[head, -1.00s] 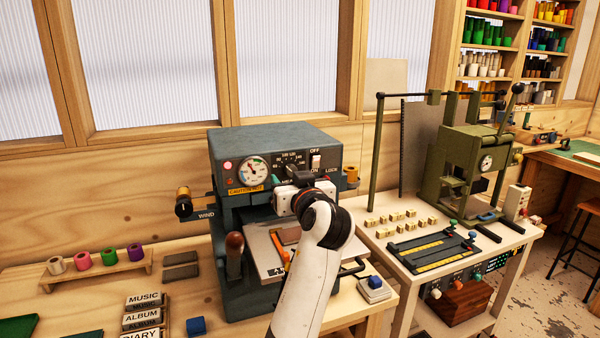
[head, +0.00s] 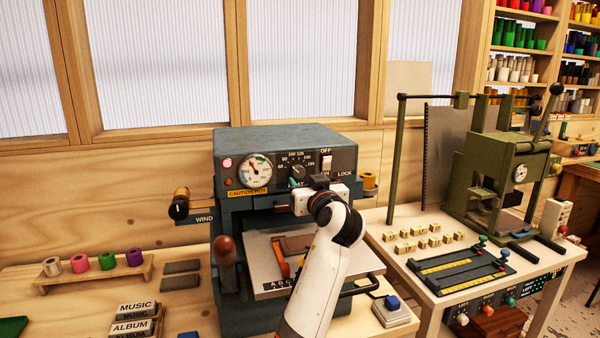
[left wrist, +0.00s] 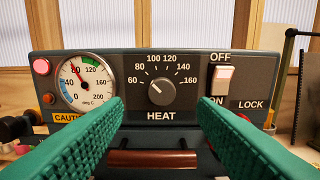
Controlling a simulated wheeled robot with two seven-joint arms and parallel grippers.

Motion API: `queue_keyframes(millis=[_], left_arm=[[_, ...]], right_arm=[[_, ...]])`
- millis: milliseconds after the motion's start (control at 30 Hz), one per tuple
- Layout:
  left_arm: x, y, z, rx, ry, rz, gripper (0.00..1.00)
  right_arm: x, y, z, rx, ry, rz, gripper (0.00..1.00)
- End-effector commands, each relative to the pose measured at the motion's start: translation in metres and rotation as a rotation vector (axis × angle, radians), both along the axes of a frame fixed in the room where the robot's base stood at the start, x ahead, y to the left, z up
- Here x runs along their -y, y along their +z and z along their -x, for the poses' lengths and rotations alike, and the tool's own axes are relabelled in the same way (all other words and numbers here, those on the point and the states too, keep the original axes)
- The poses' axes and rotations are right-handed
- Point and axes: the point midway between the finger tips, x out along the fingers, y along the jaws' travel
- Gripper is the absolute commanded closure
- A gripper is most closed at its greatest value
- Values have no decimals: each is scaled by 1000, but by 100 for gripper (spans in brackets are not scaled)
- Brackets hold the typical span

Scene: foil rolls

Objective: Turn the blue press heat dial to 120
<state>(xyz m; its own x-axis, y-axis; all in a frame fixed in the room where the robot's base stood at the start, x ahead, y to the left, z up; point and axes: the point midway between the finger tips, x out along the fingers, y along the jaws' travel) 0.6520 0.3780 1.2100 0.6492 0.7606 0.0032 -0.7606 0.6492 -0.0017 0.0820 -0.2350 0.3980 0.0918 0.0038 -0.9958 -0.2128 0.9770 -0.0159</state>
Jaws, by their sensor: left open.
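The blue press (head: 283,140) stands on the bench, with its heat dial (head: 297,171) on the front panel. In the left wrist view the dial (left wrist: 162,91) is a dark round knob above the word HEAT. Its pale mark points up and left, towards the 60 to 80 side of the scale; 120 is at the upper right. My left gripper (head: 319,184) is in front of the panel, a little below and right of the dial in the head view. Its green fingers (left wrist: 160,108) are open, wide apart on either side of the dial, not touching it. My right gripper is out of view.
A temperature gauge (left wrist: 84,82) is left of the dial and an ON/OFF switch (left wrist: 223,84) is right of it. The press's wooden-knobbed lever (head: 226,252) and plate (head: 258,267) are below. A green press (head: 497,185) stands on the right table.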

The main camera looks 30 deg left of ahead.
Motion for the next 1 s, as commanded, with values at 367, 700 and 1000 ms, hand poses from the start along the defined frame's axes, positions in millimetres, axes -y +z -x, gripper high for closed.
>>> queue_keyframes(millis=[367,700,1000], left_arm=[[-45,1,-38,-1,1,0,48],[-50,-1,-43,0,0,1,48],[-50,-1,-42,-1,0,2,89]], right_arm=[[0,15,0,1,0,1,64],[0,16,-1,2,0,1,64],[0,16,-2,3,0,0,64]])
